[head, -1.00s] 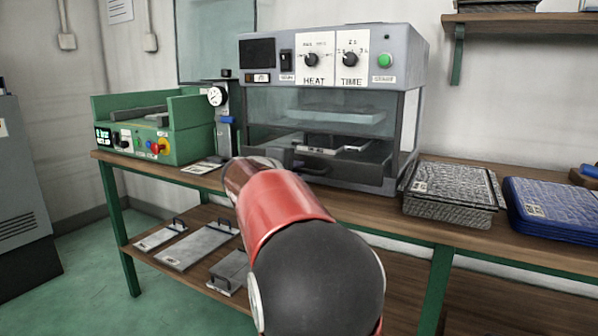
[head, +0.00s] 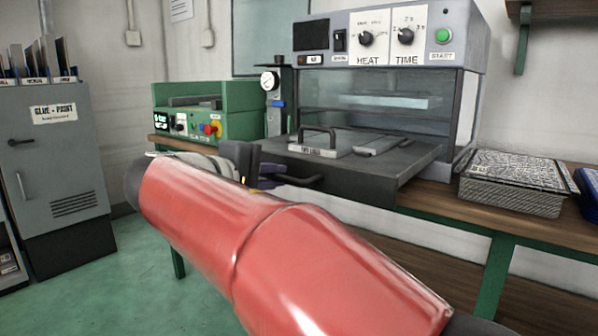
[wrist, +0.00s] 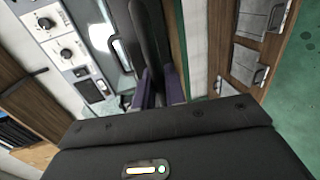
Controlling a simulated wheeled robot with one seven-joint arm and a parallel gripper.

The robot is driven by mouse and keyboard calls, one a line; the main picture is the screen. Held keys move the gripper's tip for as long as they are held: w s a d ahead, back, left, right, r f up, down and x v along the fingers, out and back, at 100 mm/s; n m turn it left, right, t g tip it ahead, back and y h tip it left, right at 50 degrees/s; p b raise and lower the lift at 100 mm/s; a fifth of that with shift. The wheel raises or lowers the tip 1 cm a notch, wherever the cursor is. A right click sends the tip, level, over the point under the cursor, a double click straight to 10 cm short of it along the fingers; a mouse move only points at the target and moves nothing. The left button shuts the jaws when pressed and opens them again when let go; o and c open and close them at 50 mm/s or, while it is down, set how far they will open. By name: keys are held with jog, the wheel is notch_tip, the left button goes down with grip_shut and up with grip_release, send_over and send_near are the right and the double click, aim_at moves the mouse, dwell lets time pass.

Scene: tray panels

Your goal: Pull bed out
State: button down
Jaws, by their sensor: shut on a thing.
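The bed (head: 400,168) is a flat dark tray sticking out of the front of the grey heating machine (head: 465,110). A light plate with a dark handle (head: 320,148) and a second grey plate lie on it. My gripper (head: 268,181) is at the bed's front edge, shut on its dark bar handle (head: 303,183). My red arm hides part of the lower front. In the wrist view, the purple-grey fingers (wrist: 160,92) close at a long dark part; the exact contact is hard to make out.
A green machine (head: 205,115) and a gauge post (head: 272,100) stand left of the heater on the wooden bench. Stacked textured trays (head: 512,183) stand to the right. A grey cabinet (head: 55,150) is at far left. Green floor is open in front of it.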

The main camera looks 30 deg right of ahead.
jog(key=shift+s+a+f, duration=0.1)
jog(key=shift+s+a, duration=0.2)
jog(key=shift+a, duration=0.45)
jog(key=shift+s+a+r, duration=0.1)
jog(key=shift+s+a, duration=0.25)
jog(key=shift+a, duration=0.4)
jog(key=shift+s+a+f, duration=0.1)
jog(key=shift+s+a, duration=0.2)
jog(key=shift+a, duration=0.45)
jog(key=c, duration=1.5)
grip_release()
jog(key=p+v, duration=0.1)
jog(key=v, duration=0.6)
jog(key=shift+s+a, duration=0.1)
jog(key=shift+a, duration=0.3)
